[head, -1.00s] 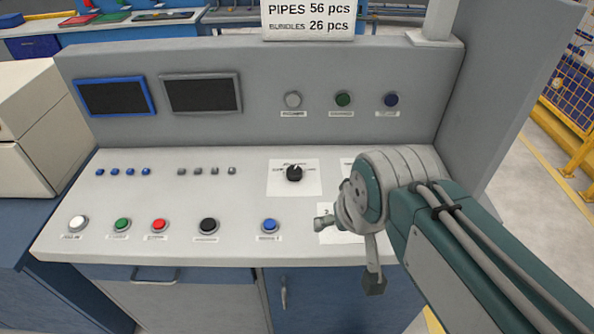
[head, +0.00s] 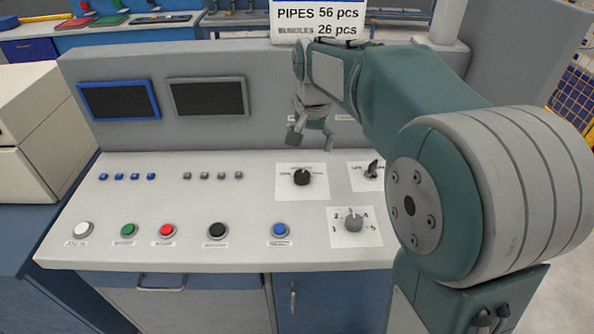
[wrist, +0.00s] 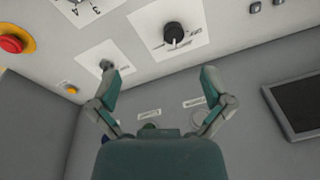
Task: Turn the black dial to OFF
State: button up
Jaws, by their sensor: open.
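The black dial (head: 302,177) sits on a white label plate on the sloped console top. Its pale pointer mark is towards the back panel in the head view; the small label text is unreadable. In the wrist view the black dial (wrist: 174,33) is at the top, its pale mark pointing down the picture. My gripper (head: 311,142) is open and empty, above and slightly behind the dial, apart from it. In the wrist view my gripper (wrist: 158,73) shows two spread fingers, with the dial beyond the right finger's tip, towards the middle.
A lever switch (head: 373,168) stands right of the dial, partly behind my arm. A grey numbered knob (head: 353,219) is nearer the front. Coloured buttons, including a blue one (head: 280,230), line the front. A red button (wrist: 10,41) on yellow shows in the wrist view. The back panel rises behind.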

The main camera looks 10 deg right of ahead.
aim_at(302, 174)
jog(key=w+f+m, duration=0.1)
jog(key=w+f, duration=0.2)
jog(key=w+f+m+g, duration=0.1)
jog(key=w+f, duration=0.4)
jog(key=w, duration=0.1)
jog(key=shift+w+d+f+m+g, duration=0.25)
jog(key=shift+w+f+m+g, duration=0.1)
jog(key=shift+f+m+g, duration=0.05)
jog(key=f, duration=0.8)
jog(key=shift+d+f, duration=0.25)
jog(key=shift+d, duration=0.05)
jog(key=shift+a+f, duration=0.1)
jog(key=shift+f, duration=0.6)
jog(key=c, duration=1.1)
